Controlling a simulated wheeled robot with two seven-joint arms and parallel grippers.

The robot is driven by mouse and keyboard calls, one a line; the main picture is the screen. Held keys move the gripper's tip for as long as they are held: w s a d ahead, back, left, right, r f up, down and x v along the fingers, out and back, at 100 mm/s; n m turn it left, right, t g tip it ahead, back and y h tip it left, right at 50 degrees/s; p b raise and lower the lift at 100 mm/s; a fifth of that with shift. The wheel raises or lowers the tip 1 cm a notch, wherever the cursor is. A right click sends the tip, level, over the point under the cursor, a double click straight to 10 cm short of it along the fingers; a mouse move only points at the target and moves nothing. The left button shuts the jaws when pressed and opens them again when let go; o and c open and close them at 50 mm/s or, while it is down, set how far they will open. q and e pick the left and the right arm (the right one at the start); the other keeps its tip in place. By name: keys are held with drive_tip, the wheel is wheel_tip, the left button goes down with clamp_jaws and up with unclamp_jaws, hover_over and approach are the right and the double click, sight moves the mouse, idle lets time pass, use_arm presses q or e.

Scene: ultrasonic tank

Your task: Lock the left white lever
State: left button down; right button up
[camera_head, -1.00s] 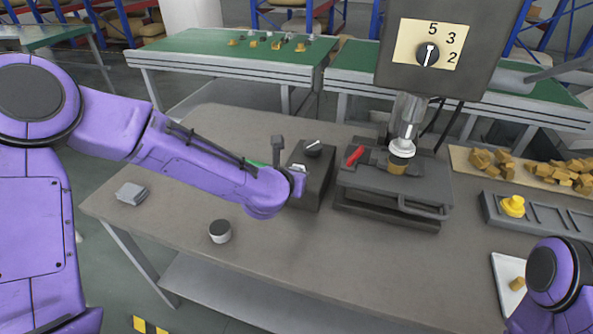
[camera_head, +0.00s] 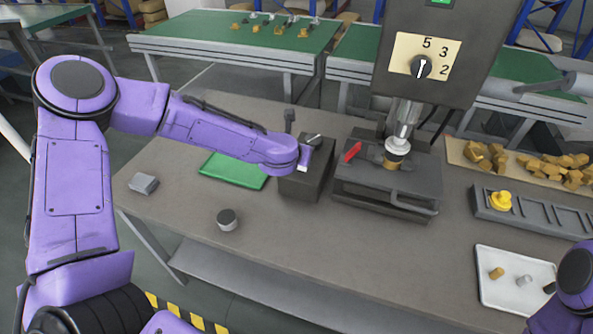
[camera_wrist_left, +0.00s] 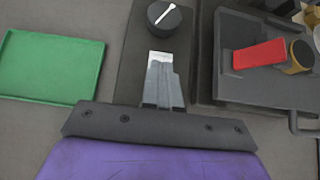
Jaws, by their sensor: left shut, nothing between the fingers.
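The white lever (camera_head: 314,139) sits on a round black knob on top of a dark box (camera_head: 298,187), left of the press. In the left wrist view the white lever (camera_wrist_left: 165,13) lies slantwise across its knob, near the top edge. My left gripper (camera_head: 304,158) is over the box, on the near side of the knob. In the left wrist view my left gripper (camera_wrist_left: 161,60) is shut and empty, its fingertips just short of the knob with a small gap seen. Of my right arm only a purple link shows at the lower right; its gripper is out of view.
A press fixture with a red handle (camera_head: 352,152) stands right of the box. A green tray (camera_head: 236,170) lies to the left. A small round grey-topped part (camera_head: 227,219) and a grey block (camera_head: 143,183) lie on the bench. The front middle of the bench is clear.

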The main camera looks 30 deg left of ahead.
use_arm(q)
drive_tip(key=shift+d+r, duration=0.1)
drive_tip(key=shift+r, duration=0.15)
drive_tip(key=shift+r+p, duration=0.6)
drive_tip(key=shift+r, duration=0.05)
drive_tip(key=s+d+r, duration=0.1)
drive_tip(key=s+r, duration=0.5)
drive_tip(key=r, duration=0.5)
drive_tip(key=shift+s+r, duration=0.25)
drive_tip(key=shift+s, duration=0.1)
